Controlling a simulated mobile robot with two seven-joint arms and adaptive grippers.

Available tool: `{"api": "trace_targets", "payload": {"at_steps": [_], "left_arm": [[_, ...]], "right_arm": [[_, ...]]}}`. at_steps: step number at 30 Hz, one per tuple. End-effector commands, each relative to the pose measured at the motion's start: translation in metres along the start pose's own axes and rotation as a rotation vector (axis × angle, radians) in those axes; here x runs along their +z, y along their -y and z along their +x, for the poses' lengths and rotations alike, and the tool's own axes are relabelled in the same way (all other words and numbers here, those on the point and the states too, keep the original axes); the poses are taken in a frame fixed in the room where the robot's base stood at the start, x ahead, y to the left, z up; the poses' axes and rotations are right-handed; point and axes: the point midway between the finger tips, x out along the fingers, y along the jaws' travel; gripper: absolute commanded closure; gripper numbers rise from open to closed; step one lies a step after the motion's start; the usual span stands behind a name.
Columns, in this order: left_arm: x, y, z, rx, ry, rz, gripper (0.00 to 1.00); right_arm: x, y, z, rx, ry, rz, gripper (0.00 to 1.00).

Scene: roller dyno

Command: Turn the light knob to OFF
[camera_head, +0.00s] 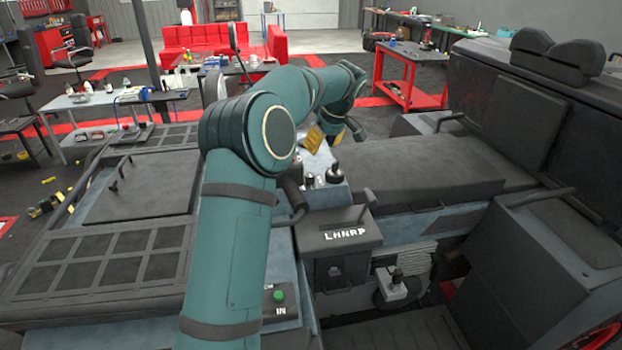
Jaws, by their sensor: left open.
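My left arm comes in from the bottom, and its gripper (334,132) is over the far end of a small console (322,198). The yellow fingers are spread apart, open. Several dark knobs and levers stand on the console top, nearer than the gripper. One round black knob (334,174) shows at the console's right side. I cannot tell which control is the light knob, or read an OFF mark. My arm hides the console's left part. I see nothing between the fingers. My right gripper is not in view.
A panel with a green button (279,295) and the word IN is nearer. A long dark seat (415,170) lies to the right. A red cart (410,75) stands behind.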

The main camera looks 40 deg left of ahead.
Motion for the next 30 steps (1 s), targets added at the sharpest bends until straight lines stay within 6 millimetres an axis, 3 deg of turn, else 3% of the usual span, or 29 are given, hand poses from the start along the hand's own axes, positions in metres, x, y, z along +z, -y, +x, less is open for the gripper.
{"api": "trace_targets", "payload": {"at_steps": [8, 24, 30], "left_arm": [[0.002, 0.000, 0.016, 0.000, -0.001, -0.003, 0.52], [0.003, 0.000, 0.115, -0.002, 0.001, -0.002, 0.52], [0.003, 0.000, 0.137, 0.001, 0.001, -0.002, 0.52]], "right_arm": [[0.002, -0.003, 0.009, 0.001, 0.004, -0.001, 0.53], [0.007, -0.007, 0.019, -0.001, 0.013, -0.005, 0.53], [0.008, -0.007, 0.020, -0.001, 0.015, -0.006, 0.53]]}}
